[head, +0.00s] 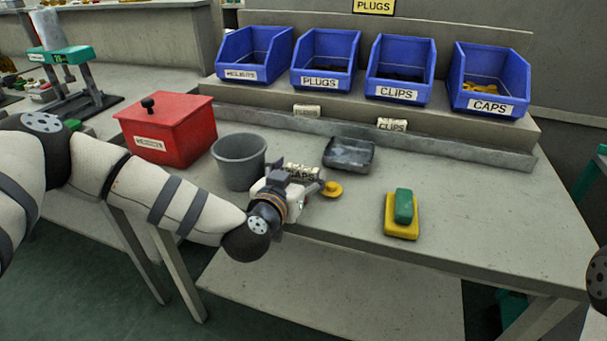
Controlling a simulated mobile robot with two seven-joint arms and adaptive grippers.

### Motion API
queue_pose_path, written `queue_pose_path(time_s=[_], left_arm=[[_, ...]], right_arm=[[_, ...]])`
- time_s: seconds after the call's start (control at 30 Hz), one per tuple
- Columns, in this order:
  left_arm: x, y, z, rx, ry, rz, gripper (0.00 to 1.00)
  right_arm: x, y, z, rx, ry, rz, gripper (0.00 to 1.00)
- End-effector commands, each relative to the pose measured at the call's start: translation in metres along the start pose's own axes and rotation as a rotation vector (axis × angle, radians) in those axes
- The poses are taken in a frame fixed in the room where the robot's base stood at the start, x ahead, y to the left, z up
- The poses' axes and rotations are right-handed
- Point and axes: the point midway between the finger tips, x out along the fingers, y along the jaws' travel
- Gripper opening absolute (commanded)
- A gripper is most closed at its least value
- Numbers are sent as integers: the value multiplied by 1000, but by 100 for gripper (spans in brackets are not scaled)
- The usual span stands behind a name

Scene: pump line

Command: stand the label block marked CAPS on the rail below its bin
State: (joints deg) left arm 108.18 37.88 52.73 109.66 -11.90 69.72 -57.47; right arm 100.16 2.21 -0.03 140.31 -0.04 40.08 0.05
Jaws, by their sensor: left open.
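The label block marked CAPS (301,171) is cream with dark lettering and is on the bench at my left gripper (304,184). The gripper is open, with its fingers close around or beside the block; I cannot tell whether they touch it. The fingers hide part of the block's lower side. The blue CAPS bin (487,107), holding yellow caps, is rightmost on the raised shelf. The grey rail (440,145) runs along the front of the shelf, and its stretch below the CAPS bin is bare. My right gripper is out of view.
Blocks marked CLIPS (392,124) and, apparently, PLUGS (307,111) stand below their bins. A grey bucket (238,162), red box (168,128), dark tray (348,154), yellow cap (332,189) and green-and-yellow sponge-like block (402,212) are on the bench.

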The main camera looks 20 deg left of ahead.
Motion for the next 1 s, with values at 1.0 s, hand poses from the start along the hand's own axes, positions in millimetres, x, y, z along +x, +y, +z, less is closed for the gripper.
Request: queue_pose_path(time_s=[1.0], left_arm=[[-18,1,-92,1,16,3,35]], right_arm=[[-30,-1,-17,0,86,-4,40]])
